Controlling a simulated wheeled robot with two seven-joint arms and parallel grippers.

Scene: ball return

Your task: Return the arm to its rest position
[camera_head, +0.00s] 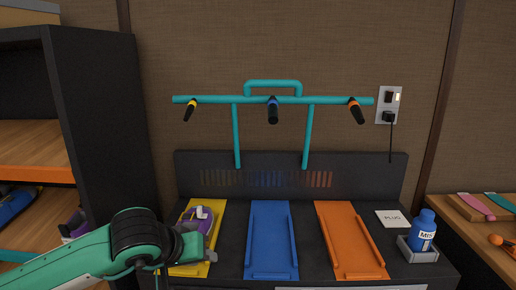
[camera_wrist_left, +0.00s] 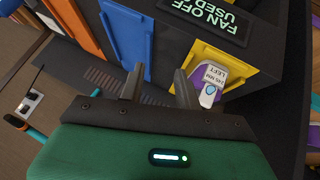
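My left arm comes in from the lower left in the head view. Its gripper (camera_head: 191,243) is over the yellow tray (camera_head: 187,270). In the left wrist view the fingers of my left gripper (camera_wrist_left: 158,86) stand apart with nothing between them. A purple and yellow shoe (camera_head: 197,218) rests in the yellow tray. In the wrist view the shoe (camera_wrist_left: 212,82) has a white tag marked left and lies just beside the fingers, apparently not held. My right gripper is in neither view.
Blue (camera_head: 270,235) and orange (camera_head: 345,235) trays are empty. A teal frame (camera_head: 290,100) with three dark nozzles rises behind. A blue bottle (camera_head: 424,230) stands in a grey holder. A dark shelf (camera_head: 100,120) is close at left, with another purple item (camera_head: 75,224). A side table (camera_head: 478,235) is at right.

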